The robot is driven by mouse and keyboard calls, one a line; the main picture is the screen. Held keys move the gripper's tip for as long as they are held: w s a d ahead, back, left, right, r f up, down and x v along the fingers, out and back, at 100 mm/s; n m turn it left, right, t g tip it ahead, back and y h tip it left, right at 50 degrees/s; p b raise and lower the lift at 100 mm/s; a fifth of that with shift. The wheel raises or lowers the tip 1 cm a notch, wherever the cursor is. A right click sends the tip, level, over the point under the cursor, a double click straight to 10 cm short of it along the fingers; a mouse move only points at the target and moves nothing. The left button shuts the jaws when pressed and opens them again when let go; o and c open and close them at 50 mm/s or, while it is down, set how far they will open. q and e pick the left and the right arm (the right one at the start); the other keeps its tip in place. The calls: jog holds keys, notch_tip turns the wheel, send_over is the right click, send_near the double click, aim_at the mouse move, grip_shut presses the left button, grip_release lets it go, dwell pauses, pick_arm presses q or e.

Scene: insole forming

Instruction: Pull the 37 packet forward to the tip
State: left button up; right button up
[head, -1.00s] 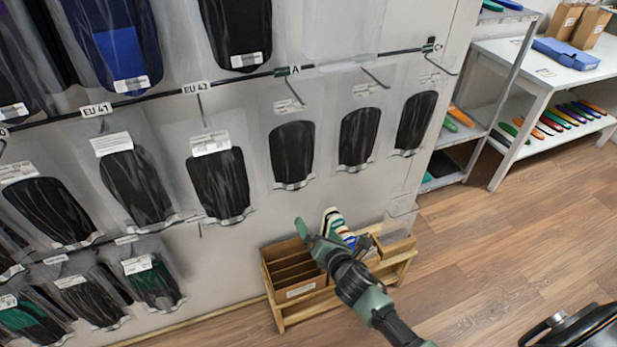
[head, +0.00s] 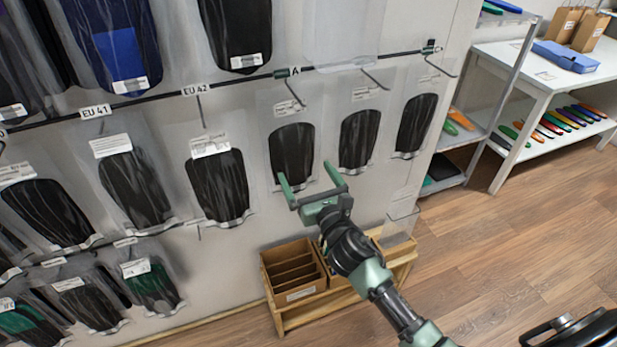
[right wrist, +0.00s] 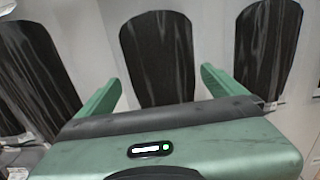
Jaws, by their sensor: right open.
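No packet carries a 37 that I can read, so I cannot tell which one is meant. Three clear packets with black insoles hang from hooks to the right of the EU 42 sign: a left one (head: 291,146), a middle one (head: 358,137) and a right one (head: 414,122). My right gripper (head: 305,170) is open and empty, just in front of the lower part of the left one. In the right wrist view, a black-insole packet (right wrist: 158,45) shows between the spread fingers (right wrist: 161,78); whether they touch it is unclear. My left gripper is not in view.
More packets hang to the left, such as a black one (head: 218,185) under EU 42, with another row below. A wooden box rack (head: 300,290) stands on the floor beneath. A shelf unit (head: 460,150) and white table (head: 500,60) stand right, with open floor in front.

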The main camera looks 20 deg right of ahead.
aim_at(295, 155)
jog(key=w, duration=0.7)
jog(key=shift+w+a, duration=0.15)
